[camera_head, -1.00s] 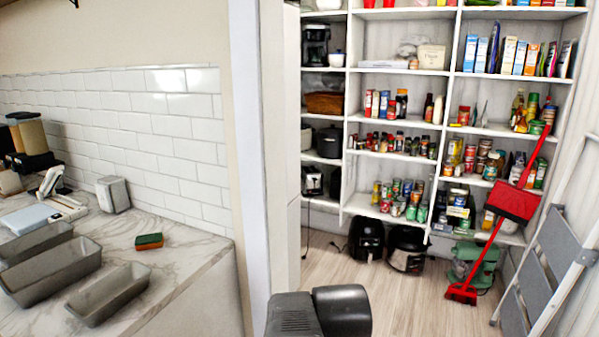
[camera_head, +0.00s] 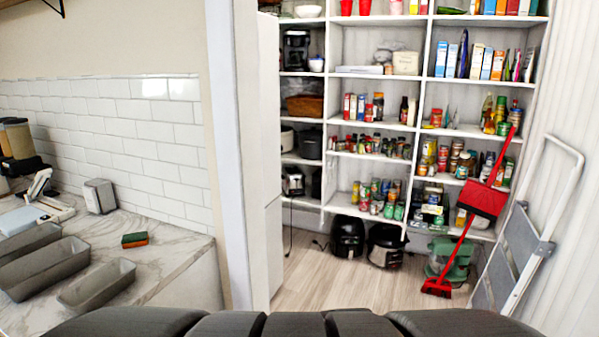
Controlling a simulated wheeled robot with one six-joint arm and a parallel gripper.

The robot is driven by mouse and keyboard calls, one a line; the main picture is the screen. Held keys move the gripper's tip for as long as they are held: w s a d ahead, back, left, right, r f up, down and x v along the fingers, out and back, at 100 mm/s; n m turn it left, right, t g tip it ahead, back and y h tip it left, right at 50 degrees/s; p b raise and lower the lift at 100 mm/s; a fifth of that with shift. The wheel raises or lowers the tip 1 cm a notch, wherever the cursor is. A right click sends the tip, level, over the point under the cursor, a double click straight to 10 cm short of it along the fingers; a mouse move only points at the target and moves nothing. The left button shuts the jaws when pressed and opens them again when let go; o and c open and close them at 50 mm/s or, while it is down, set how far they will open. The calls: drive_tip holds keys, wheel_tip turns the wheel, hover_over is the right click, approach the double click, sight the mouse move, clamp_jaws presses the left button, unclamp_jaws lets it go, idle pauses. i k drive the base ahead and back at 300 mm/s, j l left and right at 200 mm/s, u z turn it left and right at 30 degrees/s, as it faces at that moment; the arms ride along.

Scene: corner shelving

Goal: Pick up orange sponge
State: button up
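The orange sponge (camera_head: 135,240) lies flat on the marble counter at the left. It has an orange body with a green layer. It sits apart from the grey loaf pans and near the counter's right part. Dark grey parts of my own arm stretch across the bottom edge of the view. My gripper's fingers do not show.
Several grey loaf pans (camera_head: 98,286) stand on the counter (camera_head: 165,262) in front of and left of the sponge. A metal napkin holder (camera_head: 99,196) stands by the tiled wall. A white wall end (camera_head: 232,160) divides the counter from the pantry shelves (camera_head: 372,130). A stepladder (camera_head: 516,258) leans at the right.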

sight(141, 238)
drive_tip(key=j, duration=0.2)
drive_tip(key=u, duration=1.2)
